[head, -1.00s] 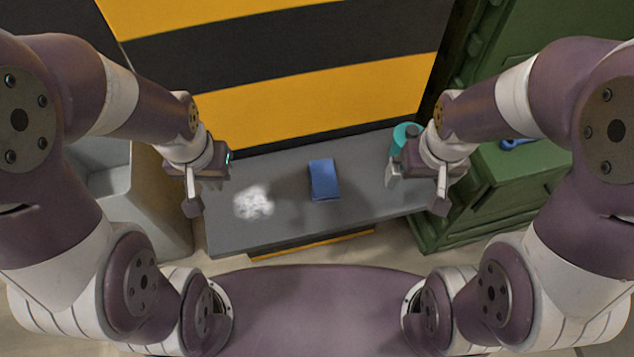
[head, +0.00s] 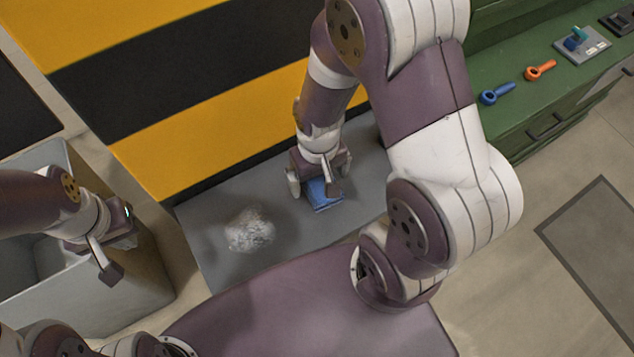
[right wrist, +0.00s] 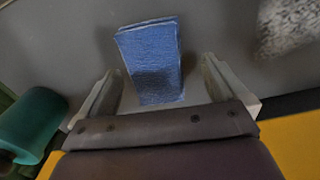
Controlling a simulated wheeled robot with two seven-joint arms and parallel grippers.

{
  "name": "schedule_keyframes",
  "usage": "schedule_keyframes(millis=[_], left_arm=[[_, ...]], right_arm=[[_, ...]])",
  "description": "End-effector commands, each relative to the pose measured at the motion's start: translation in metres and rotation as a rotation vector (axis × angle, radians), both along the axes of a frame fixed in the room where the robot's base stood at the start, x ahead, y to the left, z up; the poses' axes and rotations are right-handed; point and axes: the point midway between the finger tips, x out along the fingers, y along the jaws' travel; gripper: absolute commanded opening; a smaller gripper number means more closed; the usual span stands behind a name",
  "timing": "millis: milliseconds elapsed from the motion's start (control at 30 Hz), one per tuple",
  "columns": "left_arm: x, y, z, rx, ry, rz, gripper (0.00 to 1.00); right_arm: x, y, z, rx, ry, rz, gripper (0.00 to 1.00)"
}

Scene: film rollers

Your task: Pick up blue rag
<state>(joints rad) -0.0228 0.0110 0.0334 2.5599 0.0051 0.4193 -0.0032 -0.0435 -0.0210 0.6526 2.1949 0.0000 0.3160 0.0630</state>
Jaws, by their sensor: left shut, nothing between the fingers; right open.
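The blue rag (head: 326,201) is a folded cloth lying on the grey shelf (head: 205,222). My right gripper (head: 315,188) is open right over the rag and partly hides it in the head view. In the right wrist view the rag (right wrist: 153,62) lies between the two spread fingers of my right gripper (right wrist: 158,90), with gaps on both sides and its far part reaching beyond the fingertips. My left gripper (head: 108,258) is shut and empty, out to the left above the grey bin.
A whitish smudge (head: 250,231) marks the shelf left of the rag. A grey bin (head: 150,290) stands at the left. A teal cylinder (right wrist: 32,122) is near my right gripper. A green cabinet (head: 500,130) at the right carries blue (head: 496,94) and orange (head: 540,70) tools. A striped wall rises behind.

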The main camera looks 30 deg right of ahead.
Motion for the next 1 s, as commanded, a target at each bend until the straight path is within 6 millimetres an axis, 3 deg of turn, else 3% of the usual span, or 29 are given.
schedule_keyframes(millis=[100,367,500,533,833,1000], left_arm=[[0.000,0.000,-0.003,0.000,0.000,0.000,0.00],[0.000,0.000,-0.003,0.000,0.000,0.000,0.00],[0.000,0.000,-0.003,0.000,0.000,0.000,0.00],[0.000,0.000,-0.003,0.000,0.000,0.000,0.00],[0.000,0.000,-0.002,0.000,0.000,0.000,0.00],[0.000,0.000,0.000,0.000,0.000,0.000,0.00]], right_arm=[[0.000,0.000,-0.017,0.000,0.002,0.000,0.99],[0.000,0.000,-0.020,0.000,-0.002,0.000,0.96],[0.000,0.000,-0.020,0.000,-0.001,0.000,0.50],[0.000,0.000,-0.020,0.000,-0.001,0.000,0.44],[0.000,0.000,-0.018,0.000,-0.001,0.000,0.44],[0.001,0.000,-0.003,0.000,-0.004,0.000,0.44]])
